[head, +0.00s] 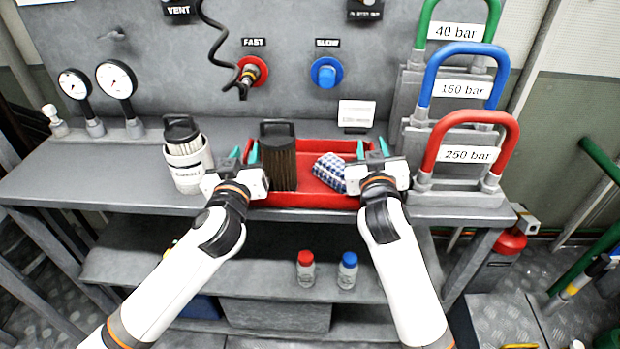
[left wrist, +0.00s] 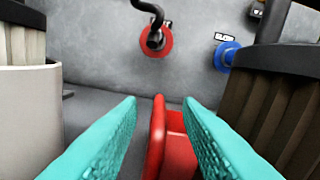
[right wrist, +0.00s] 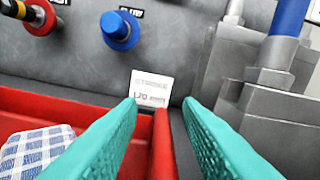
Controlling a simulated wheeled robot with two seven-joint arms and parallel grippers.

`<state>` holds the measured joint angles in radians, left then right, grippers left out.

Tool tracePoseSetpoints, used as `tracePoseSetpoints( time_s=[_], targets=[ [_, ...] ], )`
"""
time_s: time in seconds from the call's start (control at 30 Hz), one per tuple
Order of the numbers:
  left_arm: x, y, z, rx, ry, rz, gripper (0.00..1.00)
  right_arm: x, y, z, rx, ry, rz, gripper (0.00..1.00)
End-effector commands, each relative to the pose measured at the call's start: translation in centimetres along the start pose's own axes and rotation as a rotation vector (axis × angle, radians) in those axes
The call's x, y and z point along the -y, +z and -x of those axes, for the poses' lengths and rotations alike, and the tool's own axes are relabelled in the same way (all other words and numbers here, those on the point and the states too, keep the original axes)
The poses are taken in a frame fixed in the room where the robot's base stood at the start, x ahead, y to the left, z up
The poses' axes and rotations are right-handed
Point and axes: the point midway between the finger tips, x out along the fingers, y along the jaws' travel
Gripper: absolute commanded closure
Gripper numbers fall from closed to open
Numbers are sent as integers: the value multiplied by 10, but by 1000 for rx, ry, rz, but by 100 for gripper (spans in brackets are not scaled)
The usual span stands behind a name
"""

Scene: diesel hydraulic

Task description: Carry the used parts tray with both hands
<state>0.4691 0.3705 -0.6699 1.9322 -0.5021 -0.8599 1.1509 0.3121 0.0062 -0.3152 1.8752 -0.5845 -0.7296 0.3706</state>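The used parts tray (head: 310,200) is red and sits on the grey bench. It holds a dark brown used filter (head: 279,163) and a blue-and-white checked cloth (head: 329,170). My left gripper (head: 244,156) is at the tray's left end; in the left wrist view its teal fingers (left wrist: 160,108) stand apart on either side of the red tray wall (left wrist: 157,135). My right gripper (head: 372,150) is at the right end; in the right wrist view its fingers (right wrist: 160,108) stand apart on either side of the red wall (right wrist: 162,145). Contact with the walls is not visible.
Pressure hose couplings with red, blue and green handles (head: 470,130) stand at the right. A small label card (head: 357,113) is behind the tray. Two bottles (head: 306,270) stand on the lower shelf.

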Motion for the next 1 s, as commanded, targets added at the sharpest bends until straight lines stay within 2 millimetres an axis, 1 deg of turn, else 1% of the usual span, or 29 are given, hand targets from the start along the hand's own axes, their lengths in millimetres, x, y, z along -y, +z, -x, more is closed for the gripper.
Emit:
tracePoseSetpoints(
  time_s=[0.03,0.3,0.4,0.5,0.67,0.77,0.87,1.0],
  targets=[
    [0,-1,10,-2,0,4,68,0,0,0,0,0,0,68],
    [0,-1,68,-3,-1,5,68,0,0,0,0,-1,0,68],
    [0,0,85,-1,0,4,68,0,0,0,0,-1,0,68],
    [0,0,97,-1,-1,3,68,0,0,0,0,-1,0,68],
    [0,0,105,0,-1,2,68,0,0,4,0,0,0,68],
    [0,1,106,1,-1,2,68,0,-1,15,0,0,-2,68],
    [0,1,105,1,-1,2,68,0,-1,34,-1,0,-2,68],
    [0,1,105,1,-1,2,68,-1,-1,65,-2,2,-3,68]
  ],
)
